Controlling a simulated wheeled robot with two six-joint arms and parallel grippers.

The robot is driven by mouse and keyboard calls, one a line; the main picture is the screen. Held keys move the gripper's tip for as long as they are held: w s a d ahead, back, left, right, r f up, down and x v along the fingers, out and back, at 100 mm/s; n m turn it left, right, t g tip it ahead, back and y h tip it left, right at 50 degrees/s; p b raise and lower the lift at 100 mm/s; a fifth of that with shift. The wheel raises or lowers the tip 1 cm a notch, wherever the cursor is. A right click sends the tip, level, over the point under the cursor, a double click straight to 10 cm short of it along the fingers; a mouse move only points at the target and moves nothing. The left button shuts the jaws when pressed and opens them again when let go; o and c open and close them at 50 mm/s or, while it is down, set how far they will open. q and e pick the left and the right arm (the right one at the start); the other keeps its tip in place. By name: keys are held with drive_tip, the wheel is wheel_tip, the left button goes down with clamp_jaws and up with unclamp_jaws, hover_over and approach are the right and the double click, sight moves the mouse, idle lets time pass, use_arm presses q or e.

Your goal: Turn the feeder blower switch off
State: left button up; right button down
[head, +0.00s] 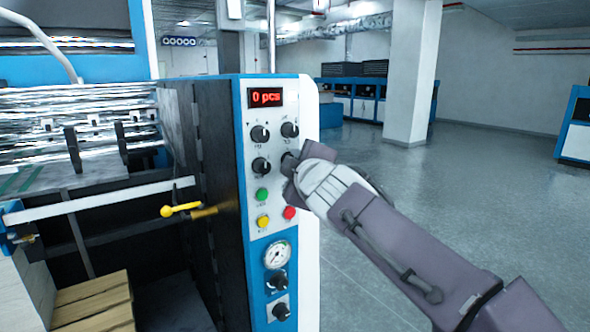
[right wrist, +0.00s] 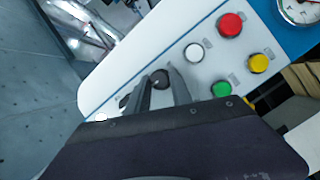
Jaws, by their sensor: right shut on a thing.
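The control panel (head: 247,205) has black rotary knobs in its upper part: two in the left column (head: 260,133) and an upper right one (head: 290,130). The labels are too small to read, so I cannot tell which is the feeder blower switch. My right gripper (head: 289,162) is at the second knob down in the right column, hiding most of it in the head view. In the right wrist view its two fingers (right wrist: 165,90) are shut on this black knob (right wrist: 160,77). My left gripper is not in view.
Below the knobs are green (head: 262,194), yellow (head: 263,221) and red (head: 289,213) buttons; a white button (right wrist: 194,52) shows beside the held knob. A gauge (head: 277,254) sits lower. A yellow-handled lever (head: 180,209) juts out at left. Open floor (head: 450,220) lies to the right.

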drive_tip(key=shift+r, duration=0.15)
drive_tip(key=c, duration=1.3)
unclamp_jaws()
drive_tip(key=shift+o, duration=0.8)
drive_tip(key=shift+w, duration=0.1)
drive_tip(key=f+b+v, duration=0.1)
drive_tip(key=v, duration=0.8)
drive_tip(key=shift+r+b, duration=0.4)
drive_tip(key=shift+r, duration=0.05)
